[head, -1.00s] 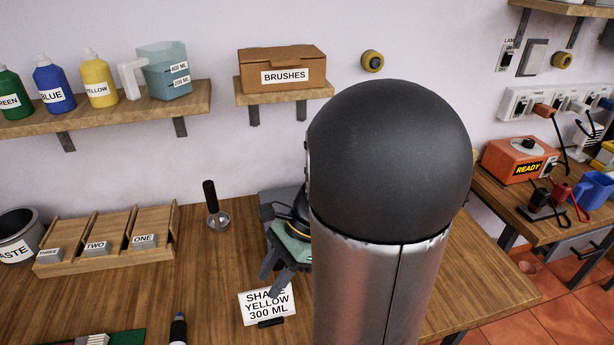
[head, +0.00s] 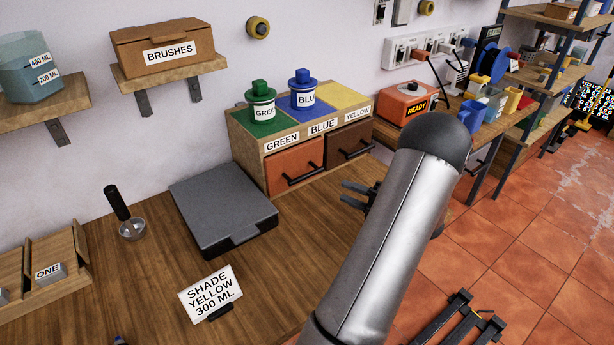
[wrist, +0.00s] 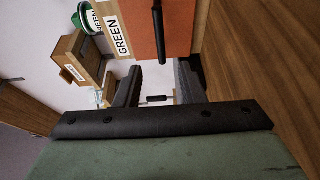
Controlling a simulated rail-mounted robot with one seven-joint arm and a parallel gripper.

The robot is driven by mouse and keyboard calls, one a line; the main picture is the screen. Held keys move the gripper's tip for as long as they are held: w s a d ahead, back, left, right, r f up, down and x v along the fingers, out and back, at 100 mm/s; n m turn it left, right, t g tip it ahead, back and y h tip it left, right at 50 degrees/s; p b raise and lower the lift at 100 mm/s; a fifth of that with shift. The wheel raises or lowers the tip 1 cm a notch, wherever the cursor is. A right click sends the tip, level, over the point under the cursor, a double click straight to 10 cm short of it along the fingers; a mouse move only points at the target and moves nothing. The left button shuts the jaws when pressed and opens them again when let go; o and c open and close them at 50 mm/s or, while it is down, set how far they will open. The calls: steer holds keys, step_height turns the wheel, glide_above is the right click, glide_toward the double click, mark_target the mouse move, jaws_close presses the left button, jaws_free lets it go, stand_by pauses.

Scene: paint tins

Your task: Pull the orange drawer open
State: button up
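The orange drawer (head: 294,168) is in the left bay of a wooden cabinet and looks shut. Its black bar handle (head: 303,177) runs across its front. My gripper (head: 346,193) is right of the handle in the head view, apart from it and empty. Its two dark fingers are open. In the wrist view the orange front (wrist: 178,30) shows at the top, with the handle (wrist: 157,35) ahead of the gap between the fingers (wrist: 158,72). My forearm hides part of the table and the gripper's base.
A brown drawer (head: 350,145) sits right of the orange one. Green (head: 262,107) and blue (head: 303,92) tins stand on the cabinet. A grey flat device (head: 223,208) lies to its left, with a sign (head: 211,292) in front. The table before the drawers is largely clear.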

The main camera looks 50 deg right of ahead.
mark_target(308, 177)
steer(key=w, duration=0.4)
steer(key=w+a+p, duration=0.1)
steer(key=w, duration=0.8)
steer(key=shift+w+a+p, duration=0.25)
steer(key=shift+w+p, duration=0.05)
steer(key=shift+w, duration=0.1)
jaws_close()
